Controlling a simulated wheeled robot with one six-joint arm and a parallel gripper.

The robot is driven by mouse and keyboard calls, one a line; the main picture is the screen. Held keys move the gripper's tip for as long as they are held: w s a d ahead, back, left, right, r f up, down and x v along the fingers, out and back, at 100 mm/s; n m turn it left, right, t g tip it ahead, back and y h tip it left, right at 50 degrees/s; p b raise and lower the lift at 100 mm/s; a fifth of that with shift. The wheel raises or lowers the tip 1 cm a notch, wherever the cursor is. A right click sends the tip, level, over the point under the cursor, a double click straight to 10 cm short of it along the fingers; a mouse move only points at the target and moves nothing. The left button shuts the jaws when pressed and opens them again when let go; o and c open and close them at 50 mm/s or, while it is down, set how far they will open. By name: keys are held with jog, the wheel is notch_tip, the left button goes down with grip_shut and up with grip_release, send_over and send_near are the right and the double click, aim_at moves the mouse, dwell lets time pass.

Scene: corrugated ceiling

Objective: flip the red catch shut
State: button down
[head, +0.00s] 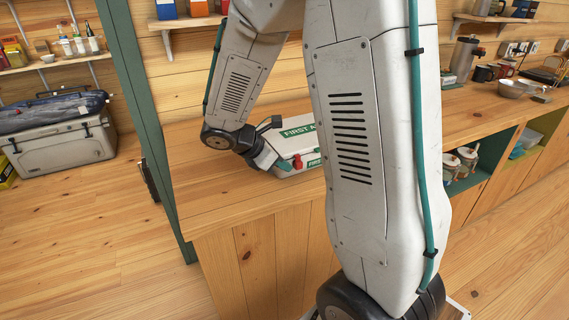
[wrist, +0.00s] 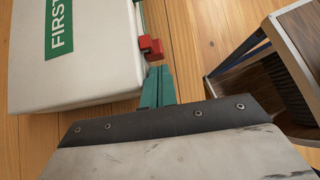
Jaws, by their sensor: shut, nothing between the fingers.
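The white first aid box (head: 285,148) with green labels lies on the wooden counter in the head view, partly hidden behind my arm. Its red catch (head: 297,161) is on the near side. In the wrist view, the box (wrist: 100,75) is at upper left, and the red catch (wrist: 151,47) sticks out from its right side. My gripper (head: 268,157) is beside the near left of the box. In the wrist view, its green fingers (wrist: 158,72) are together and empty, with tips just below the catch. I cannot tell whether they touch it.
The wooden counter (head: 215,190) has bare room left of and in front of the box. A green post (head: 140,110) stands at the counter's left end. Farther right are a metal bowl (head: 510,88) and mugs, well away from my gripper.

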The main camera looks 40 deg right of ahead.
jog(key=a, duration=0.1)
jog(key=w+a, duration=0.1)
jog(key=a, duration=0.1)
jog(key=shift+a, duration=0.2)
jog(key=v, duration=0.9)
jog(key=shift+a+r, duration=0.15)
jog(key=shift+r, duration=0.2)
jog(key=shift+s, duration=0.1)
